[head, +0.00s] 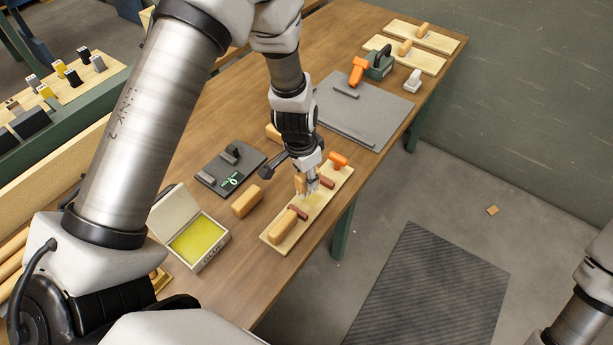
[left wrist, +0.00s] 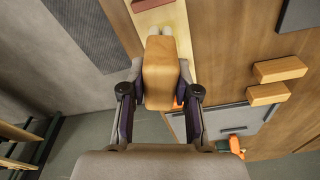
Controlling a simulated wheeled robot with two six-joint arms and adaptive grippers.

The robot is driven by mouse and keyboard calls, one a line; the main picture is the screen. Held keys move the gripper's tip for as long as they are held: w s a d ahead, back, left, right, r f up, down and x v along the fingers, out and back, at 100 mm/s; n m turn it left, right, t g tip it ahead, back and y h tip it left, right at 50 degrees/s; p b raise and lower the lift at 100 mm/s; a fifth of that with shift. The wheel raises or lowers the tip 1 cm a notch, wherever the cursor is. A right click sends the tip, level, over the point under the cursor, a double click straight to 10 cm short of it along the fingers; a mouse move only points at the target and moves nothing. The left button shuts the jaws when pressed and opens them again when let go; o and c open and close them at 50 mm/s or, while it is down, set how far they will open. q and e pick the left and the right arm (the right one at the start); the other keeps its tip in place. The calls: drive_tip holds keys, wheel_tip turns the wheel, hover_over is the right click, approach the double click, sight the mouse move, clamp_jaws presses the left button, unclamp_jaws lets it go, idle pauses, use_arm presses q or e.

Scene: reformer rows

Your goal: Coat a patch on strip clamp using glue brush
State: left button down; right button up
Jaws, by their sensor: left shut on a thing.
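The strip clamp is a pale wooden board (head: 275,236) near the table's front edge, with dark red pieces, a tan block (head: 284,228) and an orange-handled part (head: 338,160) on it. My left gripper (head: 313,180) is over the board's middle, shut on the glue brush. The brush is a tan wooden block (left wrist: 160,75) with pale bristles that point down at the board (left wrist: 160,18) in the left wrist view. A yellowish area (head: 315,202) shows on the board by the bristles; contact is unclear. My right gripper is out of view.
An open box (head: 213,256) of yellow glue stands at the left. A tan block (head: 246,201) and a dark plate (head: 211,183) lie beside the board. A grey mat (head: 385,112) with an orange and green tool (head: 377,65) lies behind.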

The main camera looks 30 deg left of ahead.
use_arm(q)
drive_tip(key=shift+r+p, duration=0.7)
drive_tip(key=shift+r, duration=0.5)
drive_tip(key=shift+w, duration=0.1)
